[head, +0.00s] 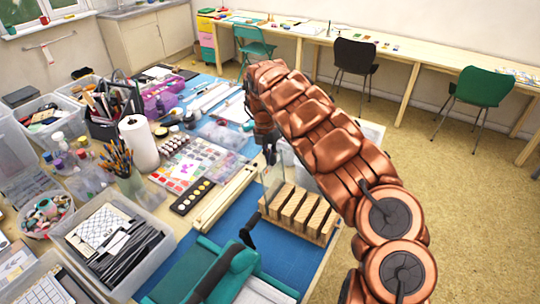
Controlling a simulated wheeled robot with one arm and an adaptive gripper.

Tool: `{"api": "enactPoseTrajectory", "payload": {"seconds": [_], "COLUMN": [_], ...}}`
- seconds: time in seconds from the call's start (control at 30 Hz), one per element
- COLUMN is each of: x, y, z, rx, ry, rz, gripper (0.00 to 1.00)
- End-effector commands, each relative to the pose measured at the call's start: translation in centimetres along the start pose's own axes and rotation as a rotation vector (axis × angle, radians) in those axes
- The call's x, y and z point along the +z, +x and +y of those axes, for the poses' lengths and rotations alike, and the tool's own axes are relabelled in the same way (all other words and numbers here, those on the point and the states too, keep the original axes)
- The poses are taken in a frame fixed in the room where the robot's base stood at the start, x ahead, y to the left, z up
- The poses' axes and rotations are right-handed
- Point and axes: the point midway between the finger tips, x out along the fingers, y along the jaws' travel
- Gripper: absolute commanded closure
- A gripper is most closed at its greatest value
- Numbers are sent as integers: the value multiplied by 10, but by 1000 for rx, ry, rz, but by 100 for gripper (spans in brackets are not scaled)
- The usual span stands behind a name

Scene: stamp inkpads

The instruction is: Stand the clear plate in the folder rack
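The clear plate (272,180) is a thin transparent sheet, upright at the left end of the wooden folder rack (322,238). The rack has several slots and stands near the table's right edge. My gripper (269,155) is dark, points down and seems shut on the plate's top edge. My copper-coloured arm reaches in from the right and hides part of the area behind the rack. I cannot tell whether the plate's lower edge is inside a slot or just above or beside the rack.
A teal device with a black crank (232,270) stands in front of the rack on a blue mat (285,250). Left are a black paint palette (192,196), a white paper roll (139,143) and a bin of black folders (112,245). Clear containers (290,152) stand behind the rack.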

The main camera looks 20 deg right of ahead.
Motion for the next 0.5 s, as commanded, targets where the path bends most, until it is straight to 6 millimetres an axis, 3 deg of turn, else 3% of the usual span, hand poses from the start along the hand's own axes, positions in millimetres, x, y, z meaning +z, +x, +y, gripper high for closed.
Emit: {"api": "enactPoseTrajectory", "payload": {"seconds": [0.3, 0.5], "x": [0, 0], "y": [2, 2], "z": [0, 0], "rx": [-1, -1], "ry": [0, 0], "rz": [0, 0], "gripper": [100, 77]}}
